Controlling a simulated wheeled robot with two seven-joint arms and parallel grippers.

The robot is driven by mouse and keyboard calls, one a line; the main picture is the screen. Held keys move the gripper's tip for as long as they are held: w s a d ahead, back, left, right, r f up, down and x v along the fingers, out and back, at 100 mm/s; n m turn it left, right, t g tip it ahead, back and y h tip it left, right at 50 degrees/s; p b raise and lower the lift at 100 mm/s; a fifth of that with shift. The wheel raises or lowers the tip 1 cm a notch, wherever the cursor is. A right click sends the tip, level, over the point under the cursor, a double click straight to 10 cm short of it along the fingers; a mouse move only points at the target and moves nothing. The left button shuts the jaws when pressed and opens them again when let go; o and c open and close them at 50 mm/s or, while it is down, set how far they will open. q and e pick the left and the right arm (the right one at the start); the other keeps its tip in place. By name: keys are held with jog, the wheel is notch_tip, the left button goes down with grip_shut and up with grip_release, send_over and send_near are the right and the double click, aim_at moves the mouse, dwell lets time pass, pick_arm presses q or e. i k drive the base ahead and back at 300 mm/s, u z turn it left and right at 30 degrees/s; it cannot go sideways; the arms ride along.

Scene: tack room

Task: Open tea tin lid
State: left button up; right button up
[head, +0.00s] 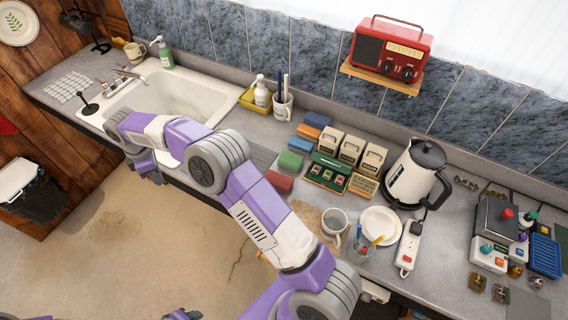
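No single item is clearly marked as the tea tin. A dark green box (327,165) on the counter shows small red and pale packets inside or on its front. Cream boxes with dark labels (351,151) stand behind and beside it. My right arm reaches across the counter's front edge to the left. Its gripper (157,177) points down near the front of the sink, far left of the boxes. Its fingers are too small and dark to tell whether they are open.
A sink (170,95) lies on the left. Coloured boxes, a mug (334,222), a plate (381,224) and a kettle (416,173) crowd the counter around the green box. A power strip (409,245) lies right of the plate. A red radio (391,48) sits on a wall shelf.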

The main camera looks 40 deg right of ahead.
aim_at(331, 162)
jog(key=k, duration=0.55)
jog(key=z, duration=0.8)
jog(key=i, duration=0.5)
